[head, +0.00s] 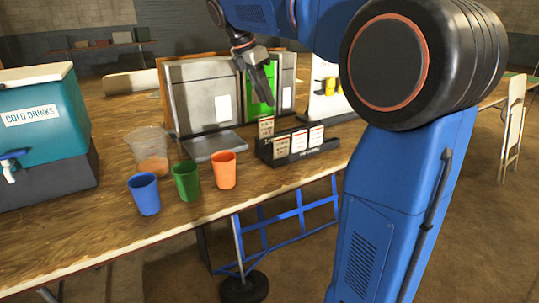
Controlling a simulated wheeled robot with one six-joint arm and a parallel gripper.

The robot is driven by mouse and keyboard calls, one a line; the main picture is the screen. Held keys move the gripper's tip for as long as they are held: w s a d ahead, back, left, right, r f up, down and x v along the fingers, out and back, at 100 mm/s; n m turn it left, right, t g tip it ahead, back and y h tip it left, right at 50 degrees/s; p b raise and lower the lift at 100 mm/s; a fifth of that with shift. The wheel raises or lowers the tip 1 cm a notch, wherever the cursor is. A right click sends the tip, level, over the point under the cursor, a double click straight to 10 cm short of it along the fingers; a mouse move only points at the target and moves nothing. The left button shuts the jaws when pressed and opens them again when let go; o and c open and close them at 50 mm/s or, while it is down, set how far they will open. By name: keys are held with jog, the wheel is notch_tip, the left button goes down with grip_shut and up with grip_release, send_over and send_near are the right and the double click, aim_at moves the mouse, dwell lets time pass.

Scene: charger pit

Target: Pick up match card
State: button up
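A black card rack (318,152) stands near the table's front edge with several pale printed cards in it. One card (265,127) at the rack's left end sits higher than the front-row cards (299,141). I cannot read which of them is the match card. My gripper (263,104) points down just above the higher card, in front of a green panel. Its fingers look close together. I cannot tell whether they touch the card or whether anything is between them.
Blue (144,194), green (187,181) and orange (223,170) cups stand along the front edge, with a clear pitcher (149,152) behind. A teal drinks cooler (44,112) is at left. Grey panels (200,92) and a metal tray (213,145) stand left of the rack.

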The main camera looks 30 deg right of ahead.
send_near(282, 138)
jog(key=x, duration=0.4)
jog(key=shift+w+f, duration=0.35)
jog(key=shift+f, duration=0.05)
jog(key=shift+x, duration=2.7)
jog(key=shift+s+d+r, duration=0.1)
jog(key=shift+s+d, duration=0.05)
grip_shut()
